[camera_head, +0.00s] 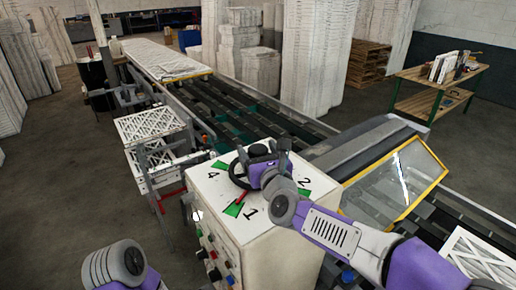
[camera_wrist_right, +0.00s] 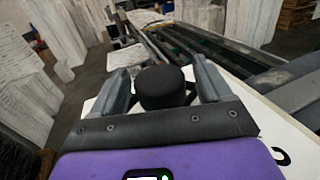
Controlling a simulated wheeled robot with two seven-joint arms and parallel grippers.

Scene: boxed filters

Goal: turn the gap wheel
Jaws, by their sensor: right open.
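The gap wheel (camera_head: 237,172) is a black wheel on the white top of a control cabinet (camera_head: 265,248). The top has green triangles and the numbers 1, 2 and 4 showing. A red pointer (camera_head: 241,196) lies beside the triangle at 1. My right gripper (camera_head: 270,150) is over the wheel and hides part of it. In the right wrist view its two fingers stand apart, one on each side of a black knob (camera_wrist_right: 163,86); I cannot tell whether they touch it. My left arm shows only as a link at the bottom left; its gripper is out of view.
Buttons (camera_head: 214,256) line the cabinet's front. A conveyor (camera_head: 235,118) runs behind it. A yellow-framed clear guard (camera_head: 395,182) stands to the right. A rack of pleated filters (camera_head: 152,124) is close on the left. A wooden bench (camera_head: 438,92) stands farther back at right.

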